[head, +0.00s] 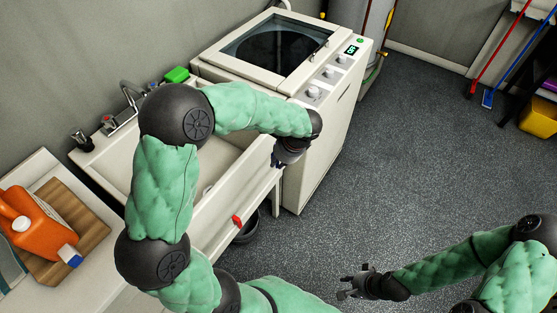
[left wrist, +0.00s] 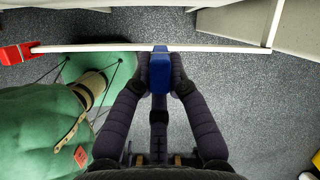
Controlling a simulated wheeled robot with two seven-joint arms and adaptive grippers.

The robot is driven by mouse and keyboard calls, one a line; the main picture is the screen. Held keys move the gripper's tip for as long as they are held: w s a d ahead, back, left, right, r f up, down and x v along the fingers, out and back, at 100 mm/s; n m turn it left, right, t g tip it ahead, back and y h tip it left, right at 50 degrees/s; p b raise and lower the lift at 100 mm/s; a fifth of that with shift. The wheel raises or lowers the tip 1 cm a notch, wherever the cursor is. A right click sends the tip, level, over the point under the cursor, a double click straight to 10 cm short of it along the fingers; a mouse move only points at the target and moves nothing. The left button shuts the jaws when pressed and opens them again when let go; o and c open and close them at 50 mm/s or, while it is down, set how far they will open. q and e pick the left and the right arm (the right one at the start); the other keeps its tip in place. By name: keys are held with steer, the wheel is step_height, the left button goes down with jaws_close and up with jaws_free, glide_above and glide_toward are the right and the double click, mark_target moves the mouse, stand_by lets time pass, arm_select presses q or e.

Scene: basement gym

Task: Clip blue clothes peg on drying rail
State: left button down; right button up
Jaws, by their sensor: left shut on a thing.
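My left gripper (head: 278,161) is in front of the sink's right end. In the left wrist view its two dark fingers (left wrist: 160,85) are shut on the blue clothes peg (left wrist: 160,70). The peg's far end overlaps the thin pale drying rail (left wrist: 220,48); I cannot tell whether its jaws are around the rail. In the head view the blue peg is hidden. A red peg (left wrist: 15,54) is at the left of the rail in the wrist view and also shows in the head view (head: 237,221). My right gripper (head: 354,285) is open and empty above the floor.
The sink (head: 110,178) and white washing machine (head: 322,152) stand behind the left arm. A dark bucket (head: 247,231) is under the sink.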

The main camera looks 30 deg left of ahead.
arm_select(q)
steer(key=shift+f+b, duration=2.15)
steer(key=shift+f, duration=1.35)
steer(key=shift+s+d+f, duration=0.1)
steer(key=shift+s+f, duration=0.15)
steer(key=shift+f, duration=0.1)
steer(key=shift+s+f, duration=0.1)
steer(key=c, duration=1.2)
jaws_free()
steer(key=shift+o, duration=0.2)
steer(key=shift+f, duration=0.15)
step_height(320, 180, up, 12)
glide_above(275, 179)
steer(key=d, duration=0.5)
steer(key=shift+w, duration=0.3)
steer(key=shift+f, duration=0.15)
